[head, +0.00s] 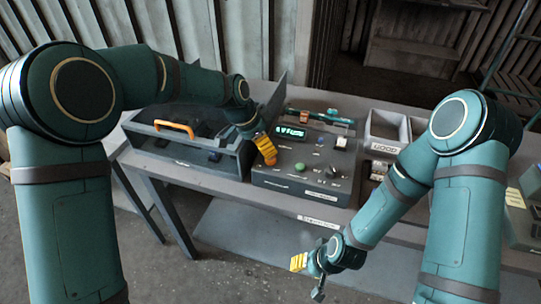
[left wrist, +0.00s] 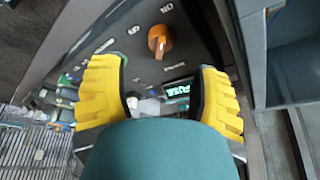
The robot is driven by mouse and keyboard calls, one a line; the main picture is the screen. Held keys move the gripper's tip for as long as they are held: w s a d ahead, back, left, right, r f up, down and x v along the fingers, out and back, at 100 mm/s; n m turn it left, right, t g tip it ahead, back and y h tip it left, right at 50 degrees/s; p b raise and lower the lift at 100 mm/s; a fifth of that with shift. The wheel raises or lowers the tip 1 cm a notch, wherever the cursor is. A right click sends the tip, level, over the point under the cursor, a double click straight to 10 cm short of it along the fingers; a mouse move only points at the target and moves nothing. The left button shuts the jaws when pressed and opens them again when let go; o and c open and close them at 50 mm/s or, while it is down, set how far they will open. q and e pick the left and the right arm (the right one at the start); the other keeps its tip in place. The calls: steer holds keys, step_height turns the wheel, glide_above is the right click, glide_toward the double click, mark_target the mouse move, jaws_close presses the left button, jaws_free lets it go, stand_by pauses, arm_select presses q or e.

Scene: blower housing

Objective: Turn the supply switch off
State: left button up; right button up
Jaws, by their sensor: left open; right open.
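The grey control box (head: 300,182) stands on the bench in the middle of the head view. Its orange supply switch knob (head: 270,157) is at the box's left side, partly covered by my left gripper (head: 260,141). In the left wrist view the orange knob (left wrist: 159,41) lies beyond the fingertips, with small white lettering around it. My left gripper (left wrist: 160,95) is open, its yellow fingers apart with nothing between them; I cannot tell whether it touches the knob. My right gripper (head: 308,275) is open and empty, low in front of the bench.
A dark case with an orange handle (head: 174,127) stands left of the box. A lit green display (head: 291,132) and a green button (head: 299,167) are on the box. A labelled grey bin (head: 386,131) is at the right. Floor in front is clear.

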arm_select(q)
steer(key=x, duration=0.6)
steer(key=shift+w+d+f, duration=0.1)
steer(key=shift+f, duration=0.1)
jaws_close()
